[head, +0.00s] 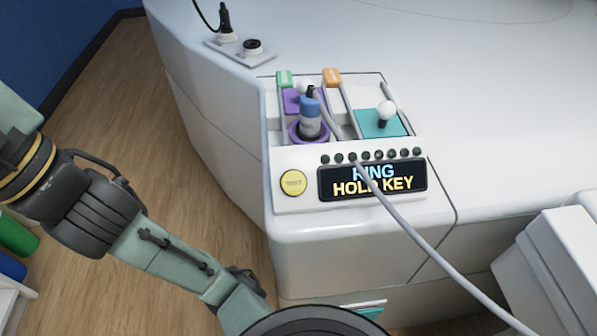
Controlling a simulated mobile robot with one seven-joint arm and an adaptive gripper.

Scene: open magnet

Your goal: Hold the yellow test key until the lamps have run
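The round yellow test key (293,184) sits at the left front of the white control panel on the big white housing. A row of small round lamps (366,155) runs along the panel above the display; they all look dark green and unlit. The black display (372,181) reads "RING" in blue and "HOLD KEY" in yellow. Nothing touches the key. My arm crosses the lower left, apart from the panel, and runs out of the left edge. My gripper is not in the picture.
Behind the lamps stand a blue-grey plug (310,118) in a purple ring and a white-knobbed lever (386,112) on a teal plate. A grey cable (425,242) crosses the display's front and hangs to lower right. A white box (555,265) stands at right.

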